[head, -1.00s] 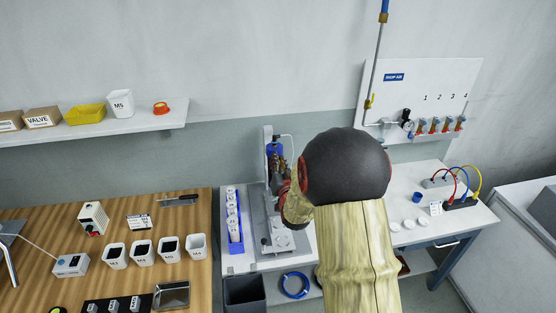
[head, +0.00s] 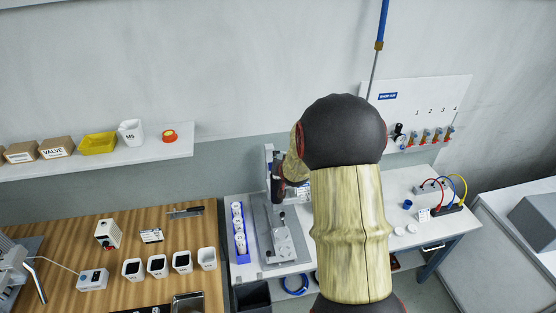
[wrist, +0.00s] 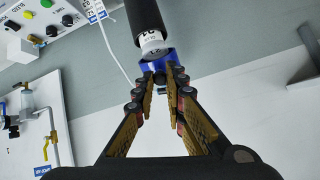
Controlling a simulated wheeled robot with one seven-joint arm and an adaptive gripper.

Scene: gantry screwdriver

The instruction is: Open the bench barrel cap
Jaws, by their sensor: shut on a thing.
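In the wrist view my gripper (wrist: 164,82) has its two fingers drawn together at the tips. They are closed on a small dark knob at a blue round piece, which looks like the barrel cap (wrist: 159,64). A black cylinder with a pale ring at its end (wrist: 151,38) is just above the blue piece; I cannot tell whether they touch. In the head view the gantry fixture (head: 269,158) stands on the white bench, and my arm hides most of its upper part and the cap. The dark gripper (head: 277,190) shows only partly there.
A blue rack with white round pieces (head: 239,232) is left of the fixture. A wooden bench with several cups (head: 182,261) is further left. The shop-air panel (head: 440,88) and coloured cables (head: 455,190) are at right. The wrist view shows a button box (wrist: 42,25).

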